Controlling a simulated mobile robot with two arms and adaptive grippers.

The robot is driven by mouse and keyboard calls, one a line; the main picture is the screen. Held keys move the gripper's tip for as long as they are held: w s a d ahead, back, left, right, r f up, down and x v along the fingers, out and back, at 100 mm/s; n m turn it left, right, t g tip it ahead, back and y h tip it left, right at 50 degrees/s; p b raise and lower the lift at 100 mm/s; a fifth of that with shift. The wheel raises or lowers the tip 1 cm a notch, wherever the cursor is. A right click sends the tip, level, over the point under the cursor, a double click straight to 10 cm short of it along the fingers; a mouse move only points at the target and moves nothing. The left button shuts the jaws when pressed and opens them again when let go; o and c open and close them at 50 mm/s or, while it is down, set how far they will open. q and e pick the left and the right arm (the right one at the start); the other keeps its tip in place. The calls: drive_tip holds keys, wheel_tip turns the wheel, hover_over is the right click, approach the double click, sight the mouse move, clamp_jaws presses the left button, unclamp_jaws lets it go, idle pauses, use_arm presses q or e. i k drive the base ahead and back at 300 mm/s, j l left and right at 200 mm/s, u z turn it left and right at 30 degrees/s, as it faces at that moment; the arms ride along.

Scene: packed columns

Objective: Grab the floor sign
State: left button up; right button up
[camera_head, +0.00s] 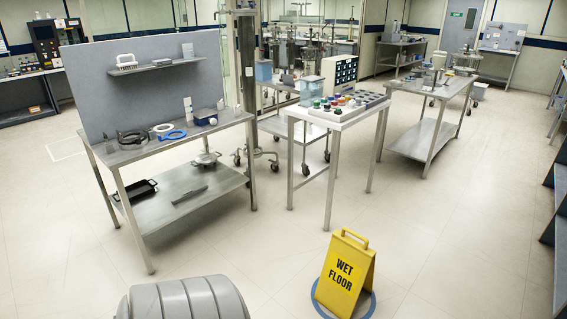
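A yellow floor sign (343,279) reading "WET FLOOR" stands upright on the floor at the lower middle right. It is an A-frame with a handle loop at its top. A blue ring marking (369,307) shows on the floor around its foot. The sign's lower edge is close to the bottom of the picture. Neither of my grippers shows in the head view. A grey ribbed rounded shape at the bottom left of the sign may be part of my own body.
A steel workbench (228,117) with a grey back panel stands at left. A small table (324,123) with a tray of coloured caps stands behind the sign. Another bench (440,92) is farther right. Dark shelving lines the right edge. Floor (450,240) right of the sign is clear.

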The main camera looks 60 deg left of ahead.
sight(348, 267)
drive_tip(key=u, duration=1.45)
drive_tip(key=i+l+u, duration=0.1)
drive_tip(key=i, duration=0.1)
